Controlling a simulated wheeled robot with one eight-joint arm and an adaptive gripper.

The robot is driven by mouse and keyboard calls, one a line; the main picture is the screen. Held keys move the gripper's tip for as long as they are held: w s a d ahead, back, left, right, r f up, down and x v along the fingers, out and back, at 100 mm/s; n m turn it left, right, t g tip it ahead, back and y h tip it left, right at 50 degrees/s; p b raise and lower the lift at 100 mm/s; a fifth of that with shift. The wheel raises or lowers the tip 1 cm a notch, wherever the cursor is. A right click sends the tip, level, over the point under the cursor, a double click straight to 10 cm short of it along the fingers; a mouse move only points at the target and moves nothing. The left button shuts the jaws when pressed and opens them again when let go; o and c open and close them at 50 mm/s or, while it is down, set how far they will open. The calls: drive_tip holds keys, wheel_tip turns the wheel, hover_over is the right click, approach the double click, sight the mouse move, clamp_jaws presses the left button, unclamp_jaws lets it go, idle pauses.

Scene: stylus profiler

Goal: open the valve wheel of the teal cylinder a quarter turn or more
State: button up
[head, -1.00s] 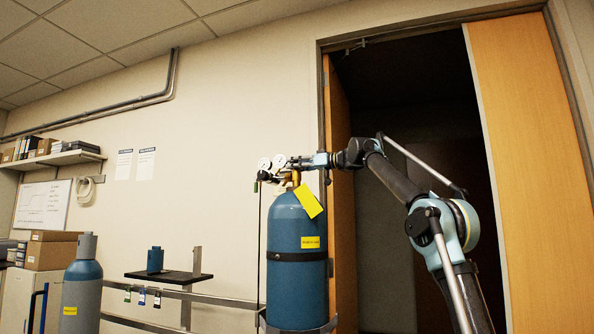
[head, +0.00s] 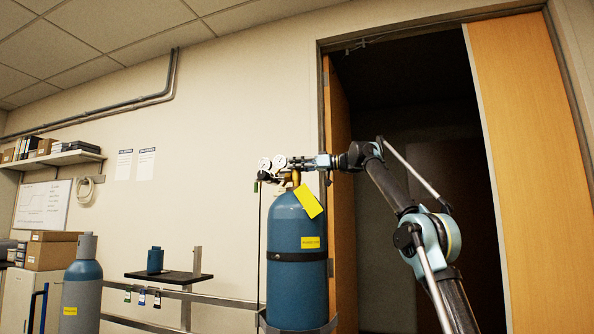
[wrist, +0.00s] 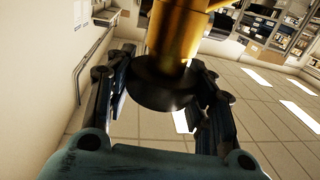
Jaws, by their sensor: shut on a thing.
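The teal cylinder (head: 295,225) stands upright at the centre of the head view, with a yellow tag hanging at its neck and a dark strap around it. Its brass valve (wrist: 180,35) fills the top middle of the wrist view. The dark round valve wheel (wrist: 162,85) sits on the end of the brass stem, between my fingers. My gripper (head: 300,163) reaches the valve from the right, at the cylinder's top. It is shut on the valve wheel, with one finger on each side. In the head view the wheel is hidden by the gripper and gauges.
Two round gauges (head: 272,163) sit just left of my gripper. A second cylinder (head: 82,290) stands at lower left. A small dark shelf (head: 170,277) with a blue object is on the wall rail. An open doorway (head: 410,100) lies behind my arm.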

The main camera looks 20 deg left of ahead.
drive_tip(key=shift+w+d, duration=0.1)
drive_tip(key=shift+w, duration=0.05)
drive_tip(key=o, duration=1.1)
drive_tip(key=shift+w, duration=0.1)
drive_tip(key=d, duration=1.2)
drive_tip(key=shift+w+d, duration=0.1)
drive_tip(key=shift+w, duration=0.15)
drive_tip(key=shift+f, duration=0.1)
